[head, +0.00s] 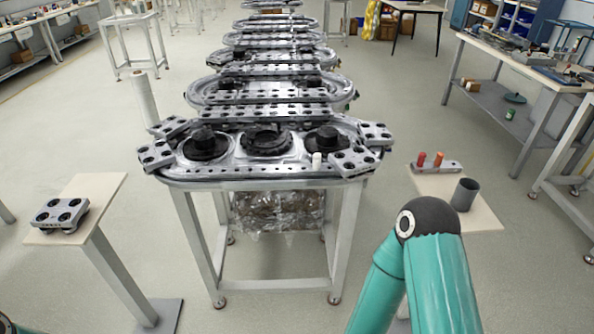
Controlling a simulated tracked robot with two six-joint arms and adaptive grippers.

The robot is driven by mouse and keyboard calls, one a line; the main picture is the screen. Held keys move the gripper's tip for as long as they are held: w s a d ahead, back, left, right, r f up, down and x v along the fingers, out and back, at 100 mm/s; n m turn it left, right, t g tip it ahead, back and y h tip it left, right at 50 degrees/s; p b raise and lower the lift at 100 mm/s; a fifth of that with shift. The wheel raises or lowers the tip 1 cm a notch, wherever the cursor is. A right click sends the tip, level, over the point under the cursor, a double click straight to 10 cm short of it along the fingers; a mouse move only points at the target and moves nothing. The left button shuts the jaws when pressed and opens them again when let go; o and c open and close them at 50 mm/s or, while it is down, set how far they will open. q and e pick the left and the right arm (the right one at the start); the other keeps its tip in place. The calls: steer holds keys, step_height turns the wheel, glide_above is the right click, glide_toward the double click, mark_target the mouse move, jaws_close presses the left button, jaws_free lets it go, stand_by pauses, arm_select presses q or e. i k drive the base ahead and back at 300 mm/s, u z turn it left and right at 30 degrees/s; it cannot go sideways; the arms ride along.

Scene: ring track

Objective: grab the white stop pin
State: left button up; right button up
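The white stop pin (317,160) is a small pale upright cylinder at the front edge of the ring track (262,183), right of centre. It stands between the right black round hub and a grey block with dark holes. No gripper is near it in this view. Of my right arm, only teal links and a dark elbow joint show at the lower right; its gripper is out of view. Only a small bit of my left arm shows at the bottom left corner, and its gripper is out of view.
A right side stand (478,222) holds a grey plate (448,168) with orange-red pins and a dark cup (465,194). A left stand (108,185) holds a grey block with dark holes (60,214). Grey blocks flank the track's front end. Floor between the stands and track is clear.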

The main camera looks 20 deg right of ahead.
mark_target(317, 157)
steer(key=z, duration=0.15)
steer(key=i, duration=0.9)
steer(key=u, duration=0.25)
steer(key=k, duration=0.75)
steer(key=z, duration=0.2)
steer(key=i, duration=0.55)
steer(key=z, duration=0.05)
